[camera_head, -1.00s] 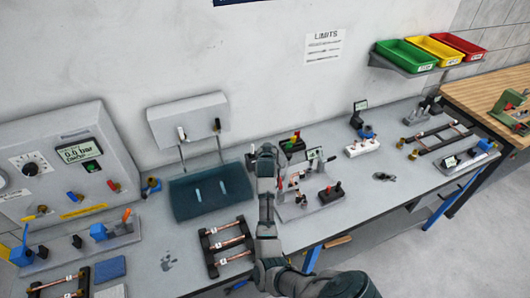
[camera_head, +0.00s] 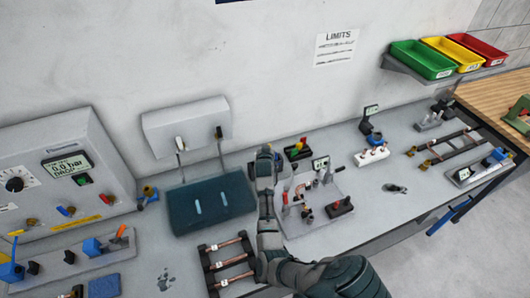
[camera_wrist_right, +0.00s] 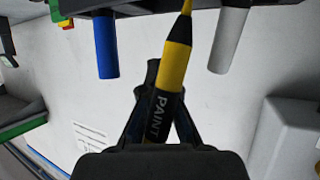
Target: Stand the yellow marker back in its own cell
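My right gripper (camera_wrist_right: 162,120) is shut around the yellow marker (camera_wrist_right: 175,68), which has a black band lettered PAINT. The marker's narrow yellow tip points to the top of the right wrist view, between a blue cylinder (camera_wrist_right: 106,47) and a white cylinder (camera_wrist_right: 229,40) at a dark holder (camera_wrist_right: 140,6). Whether the marker touches the holder is unclear, and its cell cannot be made out. In the head view my right gripper (camera_head: 265,160) is over the middle of the bench, and the marker is not discernible there. My left gripper is not in view.
A dark blue-grey tray (camera_head: 212,203) lies left of my right gripper. A tool stand (camera_head: 318,200) and a block with red, yellow and green tops (camera_head: 298,149) are close on its right. A rack of copper tubes (camera_head: 228,262) is at the front. The wall is behind.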

